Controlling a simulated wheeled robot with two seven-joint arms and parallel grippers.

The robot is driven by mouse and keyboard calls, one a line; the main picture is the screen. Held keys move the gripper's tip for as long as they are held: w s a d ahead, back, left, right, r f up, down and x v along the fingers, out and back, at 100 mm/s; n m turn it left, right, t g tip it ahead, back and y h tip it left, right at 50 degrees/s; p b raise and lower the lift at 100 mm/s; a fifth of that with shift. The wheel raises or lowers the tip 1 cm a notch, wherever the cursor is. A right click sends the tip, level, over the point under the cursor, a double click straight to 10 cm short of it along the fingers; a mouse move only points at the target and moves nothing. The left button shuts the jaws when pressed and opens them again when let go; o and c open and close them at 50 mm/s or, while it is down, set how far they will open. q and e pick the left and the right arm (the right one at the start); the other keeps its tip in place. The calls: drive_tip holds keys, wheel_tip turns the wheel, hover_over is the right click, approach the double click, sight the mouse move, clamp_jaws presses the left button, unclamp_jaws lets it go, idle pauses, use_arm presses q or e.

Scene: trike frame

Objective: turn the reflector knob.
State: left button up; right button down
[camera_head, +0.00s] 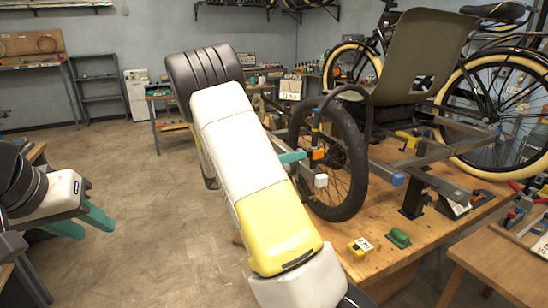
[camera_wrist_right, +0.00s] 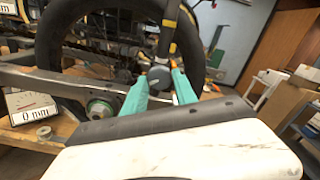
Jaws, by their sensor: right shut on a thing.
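The trike frame (camera_head: 440,150) stands on the wooden workbench, with a black-tyred wheel (camera_head: 345,190). In the right wrist view a dark grey round knob (camera_wrist_right: 158,75) with a pale line sits in front of the wheel, below a post with yellow bands. My right gripper (camera_wrist_right: 161,88) has its teal fingers on either side of this knob and is shut on it. In the head view a teal finger of my right gripper (camera_head: 292,157) shows beside an orange block (camera_head: 317,154); my arm hides the rest. My left gripper (camera_head: 80,224) is open and empty over the floor at left.
A white block (camera_head: 321,180) is near the wheel. A yellow gauge (camera_head: 360,246) and a green item (camera_head: 398,238) lie on the workbench (camera_head: 440,235). The floor at left is clear.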

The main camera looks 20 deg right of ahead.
drive_tip(key=shift+n, duration=4)
drive_tip(key=c, duration=1)
unclamp_jaws()
drive_tip(key=shift+o, duration=0.2)
drive_tip(key=shift+a, duration=0.15)
drive_tip(key=a, duration=0.7)
drive_tip(key=shift+s+a, duration=0.3)
